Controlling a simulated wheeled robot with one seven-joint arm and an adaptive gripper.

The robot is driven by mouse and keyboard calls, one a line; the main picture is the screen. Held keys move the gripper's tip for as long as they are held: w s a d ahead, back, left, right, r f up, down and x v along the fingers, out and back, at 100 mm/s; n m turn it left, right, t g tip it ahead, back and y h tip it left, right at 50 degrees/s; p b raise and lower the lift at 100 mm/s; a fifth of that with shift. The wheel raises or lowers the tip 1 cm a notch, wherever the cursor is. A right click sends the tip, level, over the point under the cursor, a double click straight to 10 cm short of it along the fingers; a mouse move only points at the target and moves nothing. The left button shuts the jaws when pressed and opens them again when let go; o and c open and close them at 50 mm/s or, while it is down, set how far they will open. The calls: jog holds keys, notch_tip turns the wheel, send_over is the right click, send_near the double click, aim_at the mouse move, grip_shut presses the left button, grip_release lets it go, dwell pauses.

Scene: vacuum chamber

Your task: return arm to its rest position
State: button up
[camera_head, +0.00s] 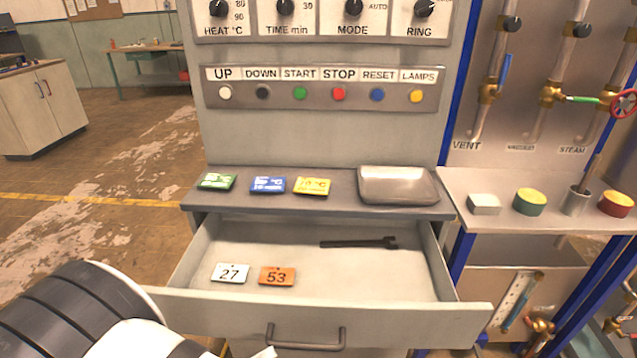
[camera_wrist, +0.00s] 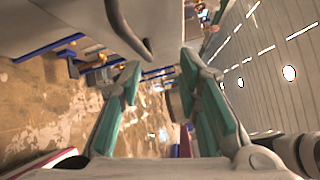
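My gripper (camera_wrist: 160,66) shows in the wrist view with its two teal-padded fingers apart and nothing between them. The curved drawer handle (camera_wrist: 128,32) is close to the fingertips in that view, and the fingers are not closed around it. In the head view my arm comes in at the lower left, in front of the open drawer (camera_head: 392,316). The gripper's fingers are not clearly visible there. The drawer's handle (camera_head: 306,342) shows at the bottom of the head view.
The drawer holds a white "27" tag (camera_head: 230,273), an orange "53" tag (camera_head: 277,276) and a dark wrench (camera_head: 358,244). Several coloured cards and a metal box (camera_head: 398,185) lie on the ledge above. A side shelf (camera_head: 470,180) stands right; open floor lies left.

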jog(key=w+d+r+m+g+y+p, duration=0.3)
jog(key=d+r+m+g+y, duration=0.3)
jog(key=d+r+m+g, duration=1)
jog(key=s+d+r+m+t+y+p, duration=0.2)
jog(key=s+d+r+m+t+y, duration=0.2)
jog(key=r+m, duration=0.4)
jog(key=s+d+r+m+t+y+p, duration=0.2)
jog(key=s+d+r+m+t+y, duration=0.3)
jog(key=m, duration=1)
jog(key=s+d+r+t, duration=0.1)
jog(key=s+d+r, duration=0.1)
jog(key=d+r, duration=0.1)
jog(key=shift+s+d+r, duration=0.3)
jog(key=shift+d+r, duration=0.1)
jog(key=shift+d, duration=0.25)
